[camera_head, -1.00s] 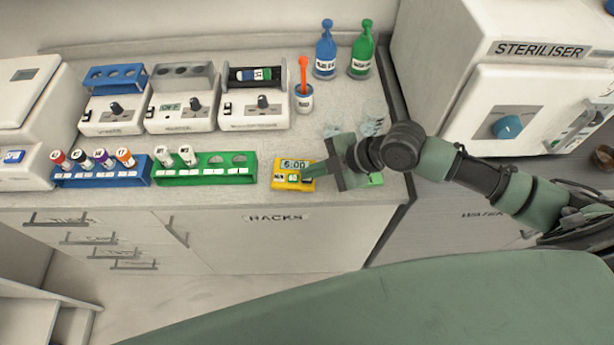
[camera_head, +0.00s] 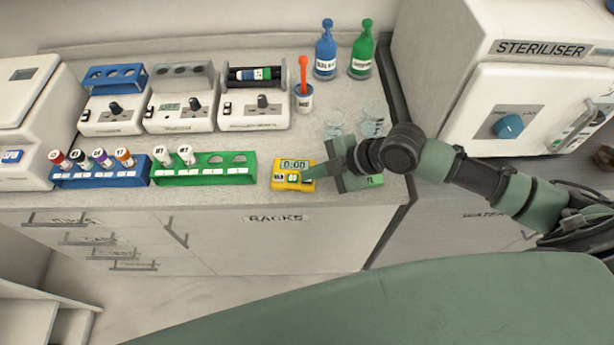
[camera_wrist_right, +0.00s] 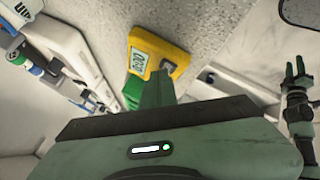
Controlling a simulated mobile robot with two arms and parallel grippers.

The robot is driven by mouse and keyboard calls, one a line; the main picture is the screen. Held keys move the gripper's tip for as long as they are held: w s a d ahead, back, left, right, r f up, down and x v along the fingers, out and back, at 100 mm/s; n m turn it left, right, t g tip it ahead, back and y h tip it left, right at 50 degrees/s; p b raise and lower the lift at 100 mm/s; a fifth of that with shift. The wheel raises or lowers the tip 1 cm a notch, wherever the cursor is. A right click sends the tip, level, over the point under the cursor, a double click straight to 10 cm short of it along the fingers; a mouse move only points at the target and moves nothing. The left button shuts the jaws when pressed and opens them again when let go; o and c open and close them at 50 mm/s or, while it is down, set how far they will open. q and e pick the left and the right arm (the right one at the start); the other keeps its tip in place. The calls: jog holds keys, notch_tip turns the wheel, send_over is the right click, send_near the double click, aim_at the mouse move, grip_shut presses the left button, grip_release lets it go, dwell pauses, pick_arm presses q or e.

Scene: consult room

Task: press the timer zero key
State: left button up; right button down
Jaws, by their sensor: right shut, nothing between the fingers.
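The yellow timer (camera_head: 279,184) lies on the counter near its front edge, right of the green rack. Its display reads 0:00. My right gripper (camera_head: 309,179) is shut and empty, with its fingertips at the timer's right front part, over the keys. The fingers hide part of the key row, and I cannot tell whether they touch a key. In the right wrist view the timer (camera_wrist_right: 171,48) is just beyond the shut fingers (camera_wrist_right: 157,78). My left gripper (camera_wrist_right: 296,72) shows at the right of that view, its two fingers apart.
A green rack (camera_head: 205,178) and a blue rack (camera_head: 100,181) with tubes stand left of the timer. Glass beakers (camera_head: 372,117) stand behind my arm. The steriliser (camera_head: 470,115) is at the right.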

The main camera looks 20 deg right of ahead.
aim_at(311, 181)
jog(key=shift+r, duration=0.1)
jog(key=shift+r+p, duration=0.75)
jog(key=shift+r, duration=0.1)
notch_tip(311, 181, up, 5)
jog(key=p, duration=0.4)
dwell(0.6)
